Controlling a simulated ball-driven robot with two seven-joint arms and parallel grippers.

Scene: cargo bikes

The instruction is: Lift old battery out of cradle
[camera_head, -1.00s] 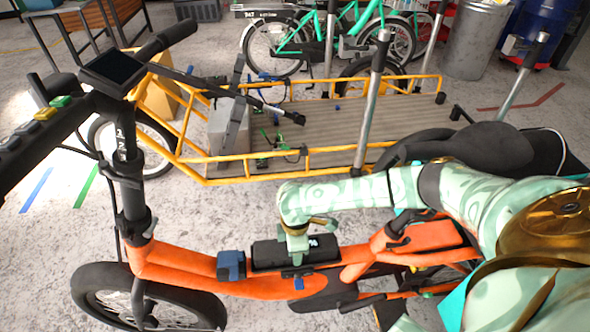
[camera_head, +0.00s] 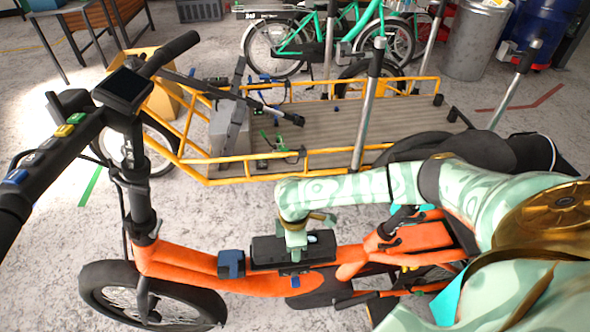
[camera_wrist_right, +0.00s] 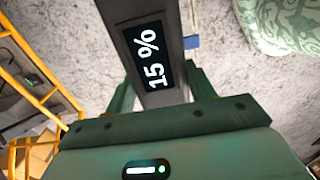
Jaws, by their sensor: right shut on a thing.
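The old battery (camera_head: 266,251) is a long black block lying along the orange bike's main tube. My right gripper (camera_head: 296,246) comes down from above and is shut across it near its right end. In the right wrist view the battery (camera_wrist_right: 137,15) runs between my fingers, and its display reads 15 %. The cradle is hidden under the battery and my gripper, so I cannot tell whether there is a gap beneath. My left gripper is not in view.
A blue block (camera_head: 231,264) sits on the tube just left of the battery. The orange bike's handlebar (camera_head: 165,55) rises at the left. A yellow-railed cargo bike (camera_head: 335,125) stands behind. Bare floor (camera_head: 235,208) lies between the two bikes.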

